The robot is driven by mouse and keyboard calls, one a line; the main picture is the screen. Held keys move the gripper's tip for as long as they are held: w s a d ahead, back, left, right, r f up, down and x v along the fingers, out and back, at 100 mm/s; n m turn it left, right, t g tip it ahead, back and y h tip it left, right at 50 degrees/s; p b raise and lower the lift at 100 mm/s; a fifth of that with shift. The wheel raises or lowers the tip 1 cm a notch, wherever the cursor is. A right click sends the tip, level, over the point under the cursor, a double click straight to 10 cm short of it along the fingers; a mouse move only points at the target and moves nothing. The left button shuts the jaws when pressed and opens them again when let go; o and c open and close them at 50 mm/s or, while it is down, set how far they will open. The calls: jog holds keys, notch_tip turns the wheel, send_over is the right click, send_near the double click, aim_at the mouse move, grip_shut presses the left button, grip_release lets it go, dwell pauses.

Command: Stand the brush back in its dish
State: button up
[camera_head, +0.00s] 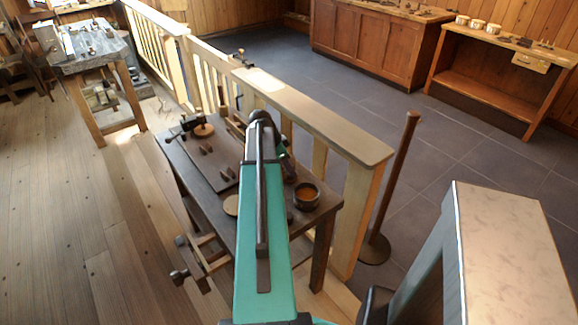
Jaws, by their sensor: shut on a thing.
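A dark round dish (306,196) with an orange-brown inside stands at the near right corner of the dark workbench (327,208). My teal arm reaches over the bench from the front. My gripper (288,168) is at its far end, pointing down just behind and left of the dish. It is small and partly hidden by the arm. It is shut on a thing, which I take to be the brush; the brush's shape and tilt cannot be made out. No brush stands in the dish.
A dark board (200,160) with several small brown pieces lies on the bench. A round wooden disc (204,130) and a pale disc (231,205) are near it. A wooden railing (310,115) runs behind the bench, and a brown post (395,180) stands to its right.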

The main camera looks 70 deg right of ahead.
jog(key=shift+f, duration=0.15)
jog(key=o, duration=0.9)
jog(key=shift+b+v, duration=0.9)
jog(key=shift+v, duration=5.25)
